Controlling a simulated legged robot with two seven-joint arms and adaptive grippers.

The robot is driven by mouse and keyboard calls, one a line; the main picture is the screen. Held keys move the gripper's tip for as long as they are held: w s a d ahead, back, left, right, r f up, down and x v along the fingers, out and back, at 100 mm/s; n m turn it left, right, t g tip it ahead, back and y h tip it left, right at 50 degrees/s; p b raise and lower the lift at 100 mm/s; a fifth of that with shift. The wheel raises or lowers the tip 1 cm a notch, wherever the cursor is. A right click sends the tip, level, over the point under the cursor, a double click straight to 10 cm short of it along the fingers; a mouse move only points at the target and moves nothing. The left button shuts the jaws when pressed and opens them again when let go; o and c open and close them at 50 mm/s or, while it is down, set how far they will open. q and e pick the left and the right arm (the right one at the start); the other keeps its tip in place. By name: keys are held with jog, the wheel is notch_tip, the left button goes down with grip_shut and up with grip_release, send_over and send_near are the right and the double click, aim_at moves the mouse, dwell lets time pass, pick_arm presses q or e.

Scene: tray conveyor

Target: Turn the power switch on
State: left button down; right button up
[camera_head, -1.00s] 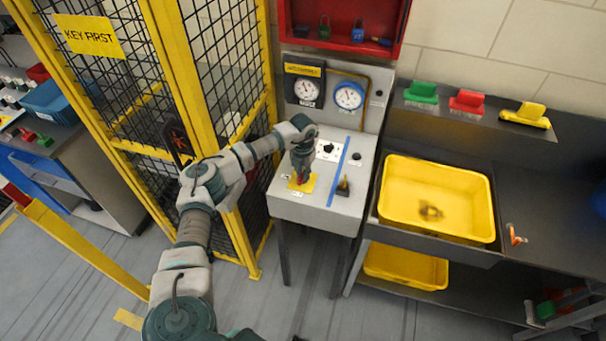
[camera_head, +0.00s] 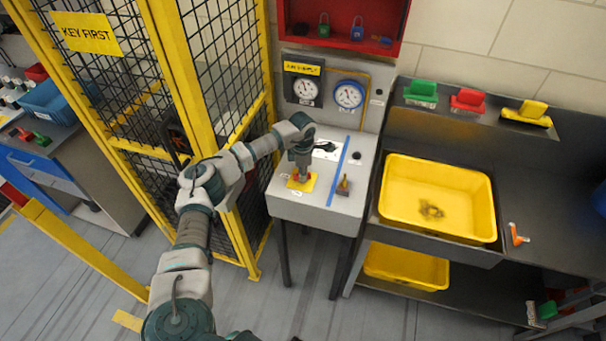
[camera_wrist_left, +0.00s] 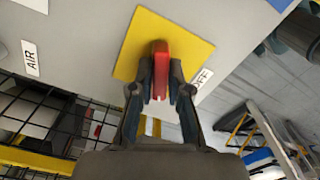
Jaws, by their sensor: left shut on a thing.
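The power switch has a red handle (camera_wrist_left: 160,62) on a yellow square plate (camera_wrist_left: 140,32), on the slanted top of the grey control console (camera_head: 318,208). An "OFF" label (camera_wrist_left: 202,77) is beside the plate. My left gripper (camera_wrist_left: 161,92) is shut on the red handle, with one finger on each side of it. In the head view, my left gripper (camera_head: 302,173) comes down onto the yellow plate (camera_head: 296,186) and partly hides the handle. My right gripper is not in view.
A small lever (camera_head: 344,186) stands right of the blue stripe (camera_head: 337,178) on the console. Gauges (camera_head: 349,95) are behind it. The yellow mesh fence (camera_head: 205,112) is close on the left. A yellow tray (camera_head: 484,205) lies on the right bench.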

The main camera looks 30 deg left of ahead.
pick_arm(q)
jog(key=m, duration=0.4)
jog(key=shift+w+a+r+m+b, duration=0.1)
jog(key=shift+a+r+m+b, duration=0.1)
jog(key=shift+m+b, duration=0.15)
dwell(0.5)
jog(key=c, duration=1.2)
grip_release()
jog(key=shift+o, duration=0.4)
jog(key=shift+f, duration=0.15)
notch_tip(320, 180, up, 12)
jog(key=shift+a+f, duration=0.1)
